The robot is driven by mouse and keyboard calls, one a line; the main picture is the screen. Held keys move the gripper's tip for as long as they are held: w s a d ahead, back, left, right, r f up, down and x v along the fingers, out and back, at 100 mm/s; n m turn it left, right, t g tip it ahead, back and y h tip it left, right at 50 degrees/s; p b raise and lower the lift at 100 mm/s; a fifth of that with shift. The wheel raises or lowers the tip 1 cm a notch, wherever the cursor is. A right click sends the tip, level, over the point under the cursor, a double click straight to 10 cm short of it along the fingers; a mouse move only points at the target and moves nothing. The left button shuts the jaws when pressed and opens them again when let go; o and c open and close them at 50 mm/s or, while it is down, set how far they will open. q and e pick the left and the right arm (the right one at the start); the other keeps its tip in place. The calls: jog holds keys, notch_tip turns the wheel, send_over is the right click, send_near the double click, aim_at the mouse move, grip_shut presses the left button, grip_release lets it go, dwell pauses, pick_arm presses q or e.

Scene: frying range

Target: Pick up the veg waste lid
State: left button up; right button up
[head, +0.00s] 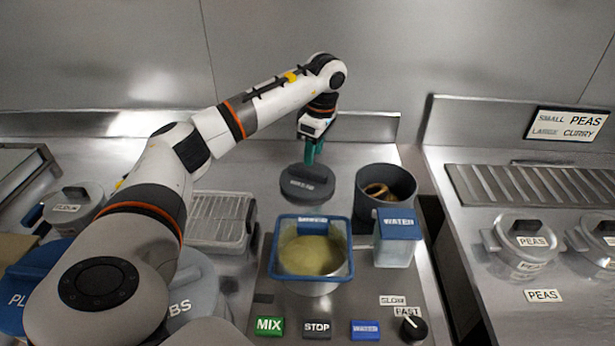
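The veg waste lid (307,188) is a dark grey round lid with a small, hard-to-read label. It is behind the blue-rimmed mixing container, left of an open dark grey bin (404,178) with brownish scraps inside. My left gripper (311,160) points down with its teal fingers right over the lid, at its handle area. The fingers hide the handle, and I cannot tell whether they are closed on it. I cannot tell whether the lid rests on the counter. My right gripper is not in view.
The blue-rimmed container (346,275) of yellowish batter stands in front of the lid. A blue-topped water box (398,226) is right of it. A wire-rack tray (216,243) is at left. MIX (270,327) and STOP (317,328) buttons line the front. Lidded PEAS pots (520,262) stand right.

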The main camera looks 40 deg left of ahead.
aim_at(308, 170)
pick_arm(q)
jog(key=f, duration=0.1)
jog(key=f+p, duration=0.1)
jog(key=f, duration=0.1)
jog(key=a+f, duration=0.1)
jog(key=shift+s+f, duration=0.35)
jog(key=shift+s, duration=0.05)
jog(key=shift+f, duration=0.45)
jog(key=shift+f, duration=0.15)
jog(key=shift+c, duration=0.2)
grip_shut()
